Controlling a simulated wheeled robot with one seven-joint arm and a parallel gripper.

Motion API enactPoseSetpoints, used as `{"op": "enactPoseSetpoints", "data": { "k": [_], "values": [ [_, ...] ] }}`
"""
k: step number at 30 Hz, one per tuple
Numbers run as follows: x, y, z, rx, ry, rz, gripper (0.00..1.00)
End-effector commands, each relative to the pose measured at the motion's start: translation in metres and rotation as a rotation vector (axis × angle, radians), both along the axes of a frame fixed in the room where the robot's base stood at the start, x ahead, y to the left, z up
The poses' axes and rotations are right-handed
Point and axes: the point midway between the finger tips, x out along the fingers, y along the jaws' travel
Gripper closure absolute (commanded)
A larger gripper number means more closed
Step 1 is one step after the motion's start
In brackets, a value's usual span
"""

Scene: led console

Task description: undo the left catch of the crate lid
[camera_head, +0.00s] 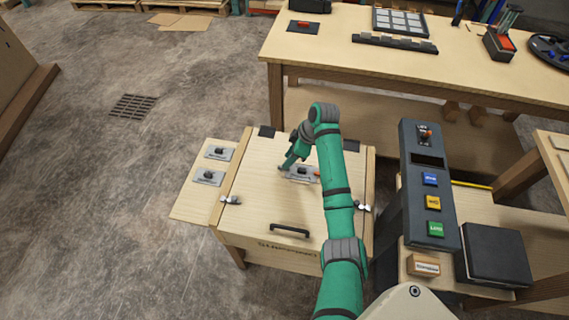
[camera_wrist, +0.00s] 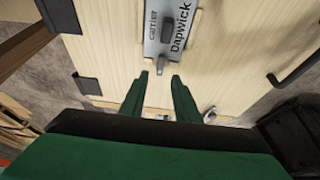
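The crate lid (camera_head: 262,195) is pale wood with a black handle (camera_head: 290,230) near its front edge. The left catch (camera_head: 231,199) is a small silver fitting at the lid's left edge; whether it is fastened is too small to tell. A silver fitting, seemingly this catch (camera_wrist: 209,115), shows partly in the wrist view beside a finger. A like right catch (camera_head: 364,207) sits at the right edge. My gripper (camera_head: 284,168) is above the lid's middle, behind and right of the left catch. In the wrist view my gripper (camera_wrist: 159,77) is open, with nothing between its fingers.
A grey plate (camera_head: 300,173) on the lid, lettered "Dapwick" in the wrist view (camera_wrist: 169,30), lies just ahead of the fingertips. A side board (camera_head: 190,207) left of the crate bears two similar plates. A dark button console (camera_head: 430,190) stands right; a workbench (camera_head: 345,60) stands behind.

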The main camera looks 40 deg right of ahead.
Motion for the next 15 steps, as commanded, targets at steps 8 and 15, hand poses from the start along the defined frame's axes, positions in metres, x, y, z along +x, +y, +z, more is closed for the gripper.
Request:
{"op": "enactPoseSetpoints", "data": {
  "k": [8,15],
  "values": [
    [0.010,0.008,-0.034,-0.001,0.001,0.000,0.71],
    [0.013,0.011,-0.041,-0.002,-0.001,0.000,0.71]
  ]
}}
